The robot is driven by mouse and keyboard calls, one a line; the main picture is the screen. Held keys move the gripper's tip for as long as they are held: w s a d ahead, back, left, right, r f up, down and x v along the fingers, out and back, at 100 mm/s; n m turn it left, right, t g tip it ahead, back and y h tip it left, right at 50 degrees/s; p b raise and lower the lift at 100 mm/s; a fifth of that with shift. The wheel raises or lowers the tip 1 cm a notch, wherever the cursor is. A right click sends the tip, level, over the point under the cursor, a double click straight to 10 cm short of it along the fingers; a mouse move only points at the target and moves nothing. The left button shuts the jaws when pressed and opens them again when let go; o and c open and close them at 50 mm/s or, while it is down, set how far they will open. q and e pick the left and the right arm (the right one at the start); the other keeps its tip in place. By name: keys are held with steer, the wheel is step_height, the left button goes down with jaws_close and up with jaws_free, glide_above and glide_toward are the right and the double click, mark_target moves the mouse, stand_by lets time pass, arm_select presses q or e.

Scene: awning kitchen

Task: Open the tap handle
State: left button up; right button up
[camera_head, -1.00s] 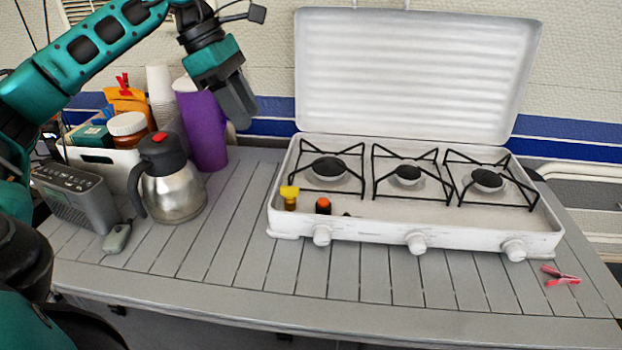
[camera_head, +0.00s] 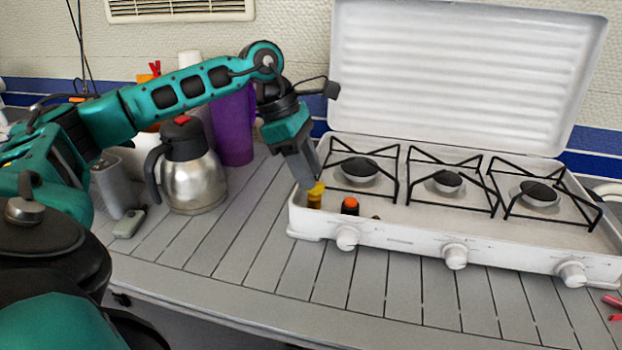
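A small yellow tap handle (camera_head: 315,198) stands at the front left corner inside the white stove tray. A dark piece with an orange-red top (camera_head: 350,206) stands just right of it. My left gripper (camera_head: 309,180) points down over the stove's left edge, its tip right at the top of the yellow handle and partly covering it. I cannot tell whether they touch, or whether the fingers are apart. My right gripper is out of view.
The white stove (camera_head: 400,232) has three burners, black grates, front knobs and a raised lid (camera_head: 465,75). A steel jug (camera_head: 192,180) and purple cup (camera_head: 234,125) stand left of it. The slatted table (camera_head: 215,245) is clear in front.

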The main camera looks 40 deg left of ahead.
arm_select(q)
steer(key=shift+x, duration=0.9)
steer(key=shift+c, duration=0.2)
jaws_close()
